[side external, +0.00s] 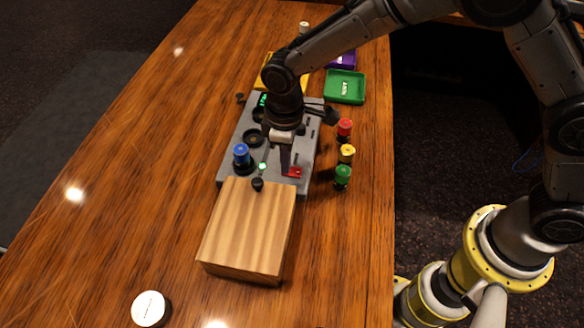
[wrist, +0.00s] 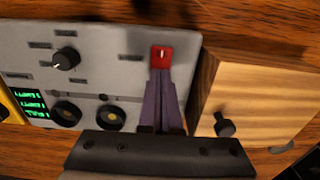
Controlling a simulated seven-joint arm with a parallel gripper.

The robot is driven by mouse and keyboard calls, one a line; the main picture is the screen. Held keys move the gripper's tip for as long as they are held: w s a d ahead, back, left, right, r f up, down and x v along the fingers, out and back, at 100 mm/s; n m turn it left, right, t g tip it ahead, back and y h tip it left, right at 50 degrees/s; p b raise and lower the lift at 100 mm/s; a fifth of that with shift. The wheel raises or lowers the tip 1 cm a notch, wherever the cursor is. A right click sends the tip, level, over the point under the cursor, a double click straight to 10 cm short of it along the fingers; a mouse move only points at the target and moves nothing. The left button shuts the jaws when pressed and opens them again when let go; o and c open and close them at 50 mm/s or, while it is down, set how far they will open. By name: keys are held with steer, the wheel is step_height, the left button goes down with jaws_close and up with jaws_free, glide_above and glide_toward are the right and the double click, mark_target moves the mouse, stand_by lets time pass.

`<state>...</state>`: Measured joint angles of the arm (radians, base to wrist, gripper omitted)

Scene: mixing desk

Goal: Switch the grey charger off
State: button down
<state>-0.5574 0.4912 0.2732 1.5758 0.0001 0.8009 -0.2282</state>
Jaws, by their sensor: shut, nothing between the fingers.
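The grey charger (side external: 308,152) is a flat grey panel on the wooden desk, with dark round sockets, a small dark knob and a green display. It also fills the left of the wrist view (wrist: 110,30). A red switch (side external: 295,172) sits at its near right corner; in the wrist view the red switch (wrist: 162,52) has a small light mark. My gripper (side external: 285,172) is shut and empty, pointing down at the red switch. In the wrist view its fingertips (wrist: 161,73) overlap the switch's lower edge; I cannot tell whether they touch it.
A blue-topped cylinder (side external: 241,153) stands in a charger socket. A wooden box (side external: 247,232) with a black knob adjoins the near edge. Red (side external: 344,127), yellow (side external: 347,152) and green (side external: 342,175) cylinders stand right. A green tray (side external: 345,87) lies behind. The desk's left is clear.

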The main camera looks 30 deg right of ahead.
steer(key=shift+r, duration=3.4)
steer(key=s+d+r+m+t+y, duration=0.1)
steer(key=s+d+r+m+t, duration=0.1)
steer(key=d+r, duration=0.65)
steer(key=s+d+r+m+t, duration=0.2)
steer(key=s+d+r, duration=0.1)
steer(key=d+r, duration=0.55)
steer(key=s+d+r+m+t, duration=0.2)
steer(key=s+d, duration=0.3)
steer(key=s, duration=0.4)
steer(key=s+d+f+m+h, duration=0.1)
steer(key=s+d+f+m, duration=0.1)
steer(key=s+f, duration=0.4)
steer(key=s+m, duration=0.1)
steer(key=s, duration=0.2)
steer(key=shift+d, duration=0.3)
